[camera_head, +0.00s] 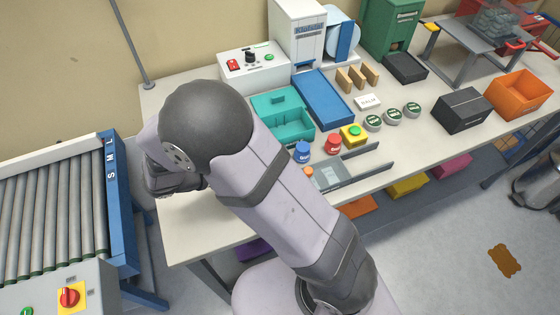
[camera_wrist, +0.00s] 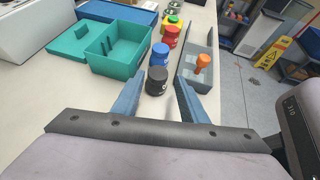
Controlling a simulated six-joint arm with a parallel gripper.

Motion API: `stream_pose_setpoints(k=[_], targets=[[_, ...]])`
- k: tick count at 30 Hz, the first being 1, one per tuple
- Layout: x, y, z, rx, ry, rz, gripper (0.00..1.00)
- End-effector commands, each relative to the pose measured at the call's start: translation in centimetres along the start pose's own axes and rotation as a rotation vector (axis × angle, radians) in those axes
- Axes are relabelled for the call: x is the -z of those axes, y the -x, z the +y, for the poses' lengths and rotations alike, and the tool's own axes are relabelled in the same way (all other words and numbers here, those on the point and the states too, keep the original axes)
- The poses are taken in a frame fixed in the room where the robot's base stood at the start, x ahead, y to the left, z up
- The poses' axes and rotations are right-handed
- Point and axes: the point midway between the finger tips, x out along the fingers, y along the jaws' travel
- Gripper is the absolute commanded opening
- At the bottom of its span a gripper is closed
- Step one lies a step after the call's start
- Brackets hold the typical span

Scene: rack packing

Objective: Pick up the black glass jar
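The black jar (camera_wrist: 157,82) stands upright on the worktable in the wrist view. My gripper (camera_wrist: 161,77) is open, with one blue-grey finger on each side of the jar and visible gaps between them. I cannot tell whether the fingertips are level with the jar or above it. In the head view the black jar is hidden behind my arm. A blue jar (camera_wrist: 160,55) and a red jar (camera_wrist: 171,37) stand in a row beyond it. They also show in the head view as the blue jar (camera_head: 302,152) and the red jar (camera_head: 333,144).
An open teal box (camera_wrist: 121,66) lies left of the jar. A grey tray (camera_wrist: 201,54) with an orange-topped piece (camera_wrist: 203,62) lies to the right, near the table edge. A yellow block with a green button (camera_head: 353,135) stands past the red jar. The near left table is clear.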

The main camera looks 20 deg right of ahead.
Motion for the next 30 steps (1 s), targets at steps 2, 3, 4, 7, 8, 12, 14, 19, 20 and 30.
stream_pose_setpoints(k=[2,3,4,7,8,12,14,19,20,30], targets=[[-0.1,-0.6,-0.1,0.002,0.001,-0.001,0.39],[-0.1,-0.8,0.0,0.001,0.001,-0.001,0.39],[-0.1,-0.9,0.0,0.001,0.0,0.0,0.39],[0.0,-1.0,0.0,0.0,0.0,0.001,0.39],[-0.1,-1.1,0.0,0.0,0.0,0.001,0.39],[-0.2,-2.2,0.1,0.003,0.002,-0.001,0.39],[-0.2,-3.0,0.1,0.004,0.001,0.0,0.39],[0.0,-5.1,0.2,0.003,0.001,0.0,0.39],[0.0,-5.4,0.2,0.002,0.002,0.0,0.39],[0.1,-6.1,0.3,-0.001,0.0,0.002,0.39]])
